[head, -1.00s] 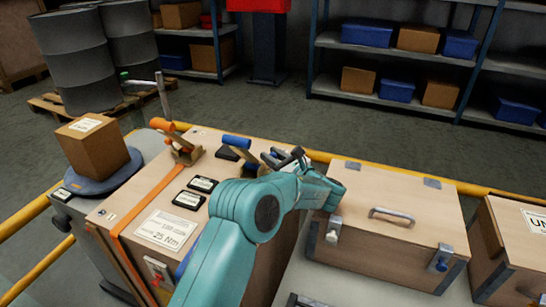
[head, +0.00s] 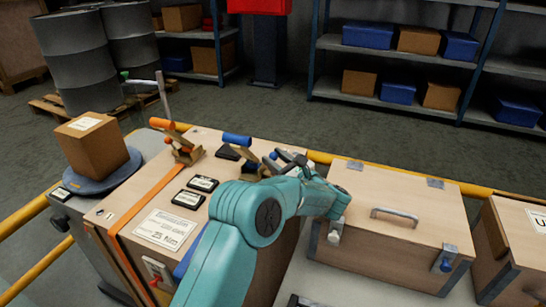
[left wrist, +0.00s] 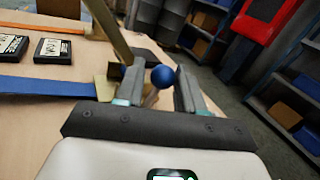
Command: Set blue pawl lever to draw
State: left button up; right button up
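The blue ball knob of the pawl lever (left wrist: 162,76) shows in the left wrist view, between the two fingers of my left gripper (left wrist: 158,92). The fingers are apart, one on each side, and do not look closed on it. In the head view, my left gripper (head: 287,160) is over the right back part of the wooden bench top, and the small blue knob (head: 273,156) is at its fingertips. A larger lever with a blue grip (head: 237,139) stands just left of it. The pawl lever's lower part is mostly hidden. My right gripper is not in view.
A lever with an orange grip (head: 170,125) stands farther left, with an orange strap (head: 155,197) in front. A cardboard box (head: 97,145) stands at left. A wooden case with a handle (head: 395,220) is close on the right. A yellow rail (head: 325,157) runs behind.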

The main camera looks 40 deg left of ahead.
pick_arm(q)
jog(key=s+d+p, duration=0.1)
jog(key=s+d, duration=0.1)
jog(key=d, duration=0.8)
jog(key=shift+d+f, duration=0.3)
jog(key=shift+d, duration=0.05)
jog(key=shift+r+p, duration=0.1)
jog(key=shift+p, duration=0.25)
